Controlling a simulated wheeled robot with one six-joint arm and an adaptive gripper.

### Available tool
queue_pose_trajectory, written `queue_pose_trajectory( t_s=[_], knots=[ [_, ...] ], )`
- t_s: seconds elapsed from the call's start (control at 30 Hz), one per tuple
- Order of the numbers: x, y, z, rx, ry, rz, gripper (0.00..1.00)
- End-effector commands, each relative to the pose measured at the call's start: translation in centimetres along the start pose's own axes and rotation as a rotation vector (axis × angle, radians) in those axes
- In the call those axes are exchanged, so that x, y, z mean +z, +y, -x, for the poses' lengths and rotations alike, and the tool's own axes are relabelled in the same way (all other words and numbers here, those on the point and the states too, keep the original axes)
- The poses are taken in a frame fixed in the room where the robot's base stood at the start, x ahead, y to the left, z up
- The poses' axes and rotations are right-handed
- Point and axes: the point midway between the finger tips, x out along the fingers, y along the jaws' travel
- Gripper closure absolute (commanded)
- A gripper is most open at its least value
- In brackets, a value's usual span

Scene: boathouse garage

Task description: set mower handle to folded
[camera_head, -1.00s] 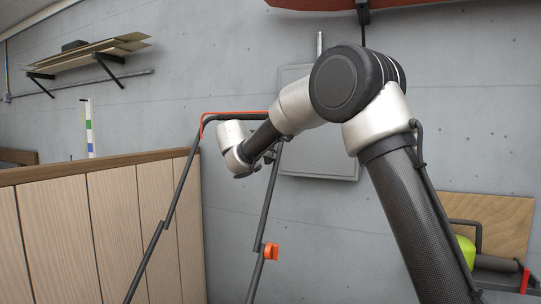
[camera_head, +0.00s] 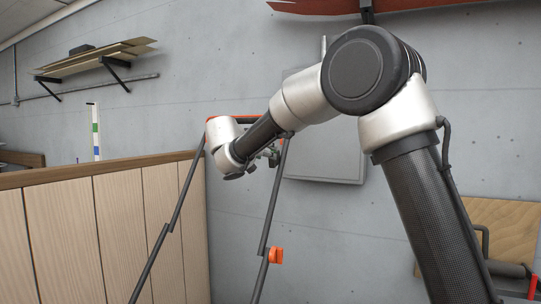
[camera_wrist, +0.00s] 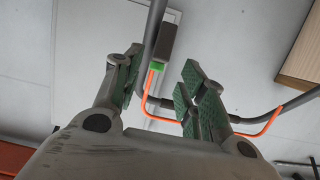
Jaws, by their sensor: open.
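The mower handle stands upright as two dark tubes, the left tube (camera_head: 187,186) and the right tube (camera_head: 272,195), joined by a top bar. An orange bail (camera_head: 258,118) runs along the top, and an orange knob (camera_head: 276,255) sits on the right tube. My gripper (camera_head: 268,157) is at the top of the handle, partly hidden by my wrist. In the wrist view my gripper (camera_wrist: 160,64) is open. The handle tube (camera_wrist: 155,20), a grey box with a green end (camera_wrist: 165,45) and the orange bail (camera_wrist: 147,98) show between and beyond its fingers. Contact cannot be told. The mower body is out of view.
A wood-panelled partition (camera_head: 110,225) stands at the left, close to the left tube. A grey wall cabinet (camera_head: 330,160) is behind my arm. A wall shelf with boards (camera_head: 95,58) is high at the left. A wooden board (camera_head: 510,230) is at lower right.

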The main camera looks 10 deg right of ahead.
Motion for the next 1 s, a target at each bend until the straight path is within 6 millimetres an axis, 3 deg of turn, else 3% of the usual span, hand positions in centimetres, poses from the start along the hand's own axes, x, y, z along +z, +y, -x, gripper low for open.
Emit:
queue_pose_trajectory(
  t_s=[0.1, 0.23, 0.63, 0.77, 0.87, 0.97, 1.0],
  knots=[
    [0.0, -0.1, 2.6, -0.003, -0.001, 0.001, 0.59],
    [0.0, -0.1, 4.5, -0.002, -0.001, 0.0, 0.59],
    [0.1, 0.0, 5.6, 0.0, -0.001, 0.001, 0.59],
    [0.6, -0.6, 5.2, -0.01, -0.025, -0.012, 0.81],
    [2.8, -3.0, 3.6, -0.059, -0.127, -0.069, 0.99],
    [6.6, -8.3, 1.3, -0.168, -0.32, -0.208, 1.0],
    [8.3, -11.2, 0.4, -0.229, -0.413, -0.294, 1.0]
  ],
)
